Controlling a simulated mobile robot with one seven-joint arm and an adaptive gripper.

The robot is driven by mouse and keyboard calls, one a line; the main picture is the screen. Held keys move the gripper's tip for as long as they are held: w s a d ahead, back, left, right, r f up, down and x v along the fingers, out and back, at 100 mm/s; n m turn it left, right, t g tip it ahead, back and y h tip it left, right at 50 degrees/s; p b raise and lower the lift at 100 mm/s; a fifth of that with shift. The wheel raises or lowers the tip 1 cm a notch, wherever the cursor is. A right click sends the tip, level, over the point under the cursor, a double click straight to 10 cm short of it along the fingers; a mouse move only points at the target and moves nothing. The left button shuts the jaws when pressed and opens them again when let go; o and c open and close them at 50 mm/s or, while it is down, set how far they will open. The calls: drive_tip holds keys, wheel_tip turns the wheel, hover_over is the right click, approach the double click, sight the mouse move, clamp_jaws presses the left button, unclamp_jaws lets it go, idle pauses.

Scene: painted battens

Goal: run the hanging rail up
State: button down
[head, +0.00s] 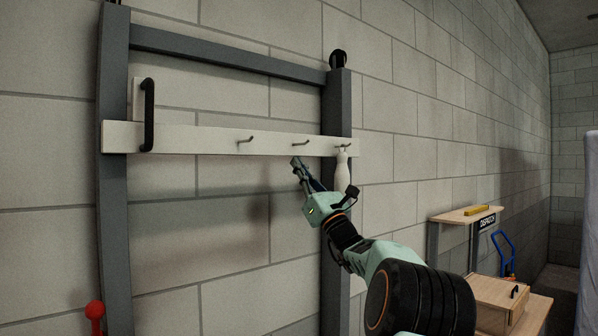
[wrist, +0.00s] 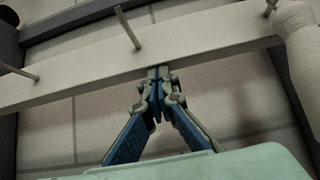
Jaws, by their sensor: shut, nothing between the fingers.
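The hanging rail (head: 200,138) is a pale horizontal board across two dark grey uprights, with several metal pegs. A black handle (head: 148,115) stands upright at its left end. A white bottle-shaped thing (head: 341,170) hangs from the right peg.
A dark grey crossbar (head: 225,57) joins the uprights above the rail. A black round piece (head: 338,60) tops the right upright. A red knob (head: 95,310) is at lower left. A shelf (head: 462,214) and a wooden box (head: 497,297) stand at right.

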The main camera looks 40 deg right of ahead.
drive_tip(key=shift+r, duration=0.1)
drive_tip(key=w+f+v, duration=0.2)
drive_tip(key=v, duration=1.1)
drive_tip(key=s, duration=1.5)
drive_tip(key=shift+w, duration=0.1)
